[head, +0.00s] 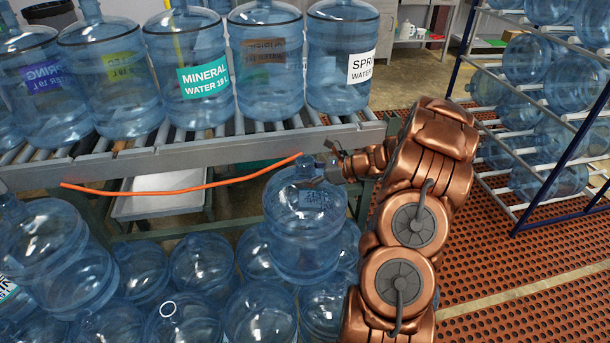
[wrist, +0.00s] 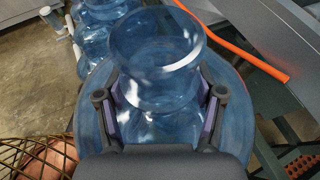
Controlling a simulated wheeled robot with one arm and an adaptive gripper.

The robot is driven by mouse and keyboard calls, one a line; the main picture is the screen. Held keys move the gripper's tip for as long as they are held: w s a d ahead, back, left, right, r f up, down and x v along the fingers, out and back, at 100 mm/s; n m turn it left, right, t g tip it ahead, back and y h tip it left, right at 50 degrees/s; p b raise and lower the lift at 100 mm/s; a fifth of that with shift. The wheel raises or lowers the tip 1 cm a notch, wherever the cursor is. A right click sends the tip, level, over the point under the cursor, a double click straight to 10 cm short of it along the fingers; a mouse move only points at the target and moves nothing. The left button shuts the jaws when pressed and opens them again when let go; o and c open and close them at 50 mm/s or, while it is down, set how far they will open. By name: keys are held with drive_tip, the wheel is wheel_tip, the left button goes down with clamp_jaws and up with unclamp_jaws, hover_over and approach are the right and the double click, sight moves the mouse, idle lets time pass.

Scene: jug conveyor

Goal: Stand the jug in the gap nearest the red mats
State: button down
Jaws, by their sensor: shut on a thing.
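A clear blue jug (head: 305,232) is upright in front of the conveyor (head: 200,152), among or just above the jugs on the floor; I cannot tell whether its base is clear of them. My gripper (head: 316,172) is shut around its neck. In the wrist view, my gripper (wrist: 160,98) has one finger on each side of the jug's neck (wrist: 158,60). A row of upright jugs stands close together on the rollers, ending at a white-labelled jug (head: 342,60). A short bare stretch of rollers lies right of it. Red mats (head: 480,265) cover the floor at right.
Several jugs (head: 200,262) crowd the floor at lower left. An orange hose (head: 190,188) hangs along the conveyor's near side, close to the held jug. A blue-framed rack (head: 540,228) of jugs lying on their sides stands at right. The mat floor between is open.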

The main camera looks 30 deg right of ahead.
drive_tip(key=shift+c, duration=0.7)
unclamp_jaws()
drive_tip(key=shift+f, duration=0.1)
drive_tip(key=b+v, duration=0.1)
drive_tip(key=v, duration=1.1)
drive_tip(key=shift+b, duration=0.3)
drive_tip(key=shift+a+r, duration=0.15)
drive_tip(key=shift+r, duration=0.1)
